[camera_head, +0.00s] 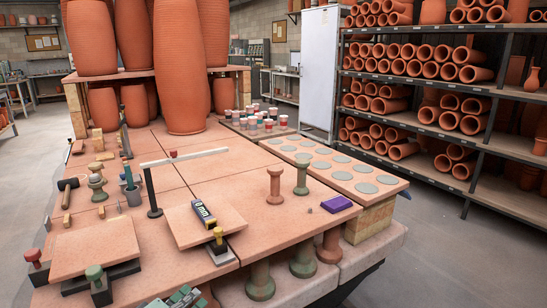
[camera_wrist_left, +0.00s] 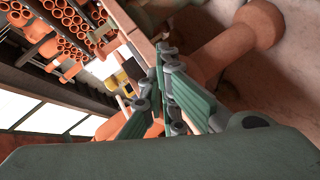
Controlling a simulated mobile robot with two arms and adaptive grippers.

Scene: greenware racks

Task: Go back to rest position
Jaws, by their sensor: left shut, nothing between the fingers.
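My left gripper (camera_head: 182,298) shows at the bottom edge of the head view, low in front of the tiled table (camera_head: 170,260). Only its green top parts are in the picture there. In the left wrist view, my left gripper (camera_wrist_left: 162,75) is shut and holds nothing. A terracotta pedestal (camera_wrist_left: 235,42) stands close beside the fingers in that view. I cannot tell whether they touch. My right gripper is in neither view.
Green pedestals (camera_head: 260,280) stand under the table's raised front slab. A purple block (camera_head: 336,204) lies on that slab. A digital gauge (camera_head: 204,213) lies on a square tile (camera_head: 190,232). Tall jars (camera_head: 181,65) stand behind. Open floor (camera_head: 435,260) lies right, before the pipe shelves (camera_head: 480,95).

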